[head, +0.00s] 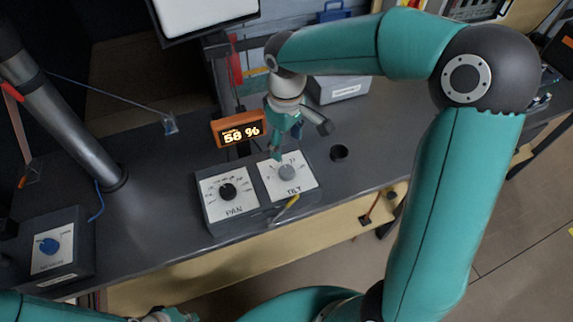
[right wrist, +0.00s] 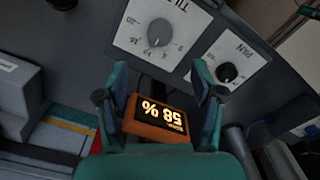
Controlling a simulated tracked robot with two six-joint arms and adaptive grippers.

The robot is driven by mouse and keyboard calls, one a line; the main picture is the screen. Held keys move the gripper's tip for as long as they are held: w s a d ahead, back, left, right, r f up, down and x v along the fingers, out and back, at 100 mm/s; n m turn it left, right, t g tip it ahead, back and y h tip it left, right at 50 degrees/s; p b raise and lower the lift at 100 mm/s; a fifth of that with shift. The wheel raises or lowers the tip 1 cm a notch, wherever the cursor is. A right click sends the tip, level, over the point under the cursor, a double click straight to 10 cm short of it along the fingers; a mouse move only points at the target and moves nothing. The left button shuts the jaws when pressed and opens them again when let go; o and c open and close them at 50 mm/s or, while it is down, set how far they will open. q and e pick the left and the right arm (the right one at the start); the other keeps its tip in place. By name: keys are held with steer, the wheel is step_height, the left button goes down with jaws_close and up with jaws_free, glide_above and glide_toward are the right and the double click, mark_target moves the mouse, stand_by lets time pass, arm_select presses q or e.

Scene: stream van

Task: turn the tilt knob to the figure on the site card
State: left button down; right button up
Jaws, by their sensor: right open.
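The tilt knob (head: 286,172) is a grey dial on a white plate marked TILT with a printed scale; it also shows in the right wrist view (right wrist: 160,32). My right gripper (head: 298,138) is open and empty, above and behind the tilt box, apart from the knob. In the right wrist view its fingers (right wrist: 160,82) are spread, with the orange-framed display (right wrist: 157,117) seen between them. That display (head: 239,130) seems to read 58 %. My left gripper (head: 168,316) is only partly visible at the bottom edge. I cannot identify a site card.
The PAN box with its black knob (head: 227,191) stands left of the tilt box. A yellow pen-like thing (head: 287,207) lies by the tilt box's front. A small black cup (head: 339,152) is to the right. A blue-knobbed box (head: 49,246) sits far left. The desk between is mostly clear.

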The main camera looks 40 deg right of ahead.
mark_target(287, 170)
step_height(287, 170, down, 10)
steer(key=shift+f+p, duration=0.2)
steer(key=shift+p, duration=0.1)
steer(key=c, duration=1.1)
steer(key=shift+c, duration=0.2)
steer(key=shift+n, duration=0.3)
steer(key=n, duration=0.3)
steer(key=shift+r, duration=0.1)
steer(key=shift+n, duration=2.1)
